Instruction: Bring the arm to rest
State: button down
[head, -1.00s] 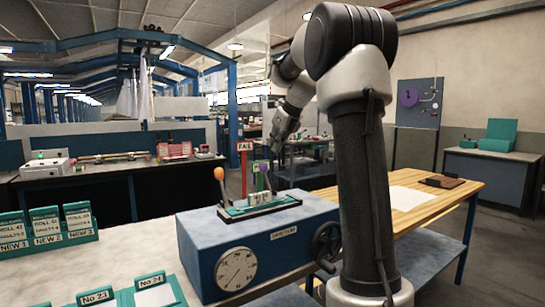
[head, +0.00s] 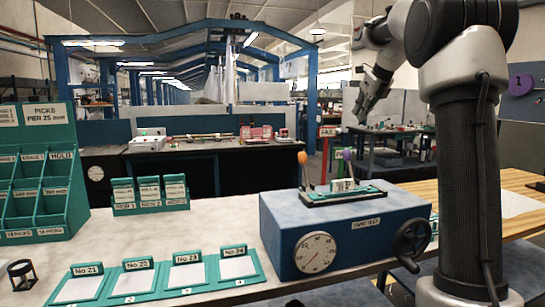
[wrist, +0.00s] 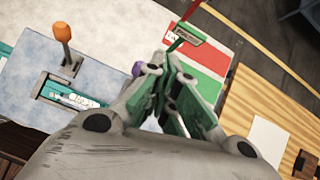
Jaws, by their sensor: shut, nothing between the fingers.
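My arm (head: 465,180) stands upright at the right of the head view, its upper part bent over to the left. My gripper (head: 363,115) hangs in the air at the end of it, above and behind the blue test machine (head: 345,232), touching nothing. In the wrist view my gripper (wrist: 170,65) has its fingers close together, with nothing held. Below it in that view lie a red, white and green panel (wrist: 205,55) and part of the machine with its orange-knobbed lever (wrist: 63,35).
The machine has a dial (head: 316,252) and a handwheel (head: 412,238). Numbered green card holders (head: 155,265) and a green pigeonhole rack (head: 62,215) stand on the bench. A red FAIL sign (head: 327,131) rises behind the machine. A wooden table (head: 425,190) is at right.

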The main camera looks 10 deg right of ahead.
jog(key=s+f+n+g, duration=0.2)
jog(key=s+f+n, duration=0.6)
jog(key=n, duration=0.7)
jog(key=s+a+f+n, duration=0.4)
jog(key=s+n, duration=0.2)
jog(key=s, duration=0.4)
jog(key=s+a+f+n, duration=0.3)
jog(key=s+a+n, duration=0.2)
jog(key=s, duration=0.5)
jog(key=s+a+f+n, duration=0.4)
jog(key=s+n, duration=0.3)
jog(key=s, duration=0.4)
jog(key=shift+a+f+g+h, duration=0.3)
jog(key=shift+a+g+h, duration=0.1)
